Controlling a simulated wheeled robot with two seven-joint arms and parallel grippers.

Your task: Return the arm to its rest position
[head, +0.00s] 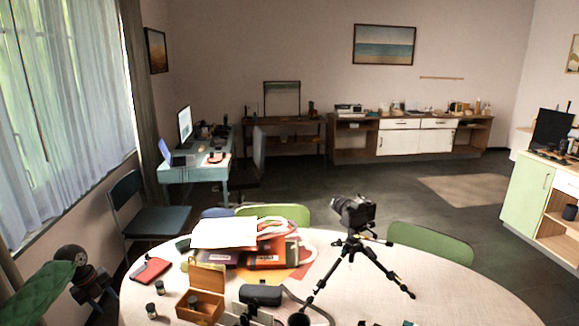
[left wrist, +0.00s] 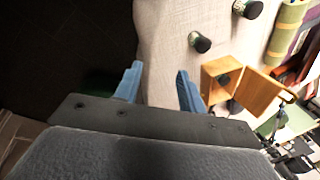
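My left gripper (left wrist: 159,72) shows in the left wrist view with its two blue fingers apart and nothing between them. It appears over the near edge of the round table (left wrist: 165,35), with dark floor beside it. The open wooden box (left wrist: 218,75) lies just right of the fingers in that view, and a dark canister (left wrist: 200,42) stands beyond the tips. How high the fingers are above the table I cannot tell. In the head view I cannot make out the left gripper clearly. My right gripper is not in view.
The table's right side is clear.

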